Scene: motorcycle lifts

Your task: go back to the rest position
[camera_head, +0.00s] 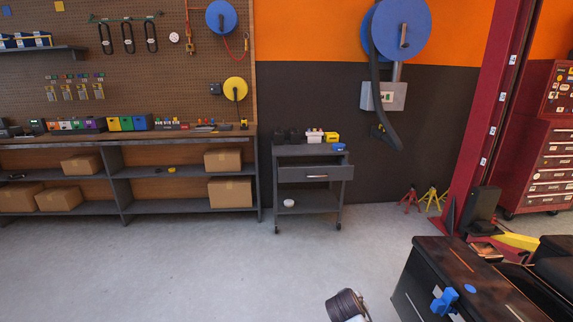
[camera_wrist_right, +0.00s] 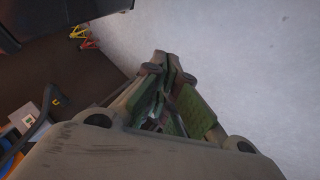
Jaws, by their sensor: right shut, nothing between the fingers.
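My right gripper (camera_wrist_right: 168,64) shows in the right wrist view. Its fingers with green pads are together and hold nothing. Pale concrete floor lies beyond its tips, and it touches no object that I can see. In the head view neither gripper shows. My left gripper is in neither view.
A grey cart (camera_head: 312,172) with an open drawer stands at the back middle. A long workbench (camera_head: 140,137) is at the left. A black cabinet (camera_head: 430,280) is at the lower right, near a red lift post (camera_head: 483,120). The floor (camera_head: 200,275) between is clear.

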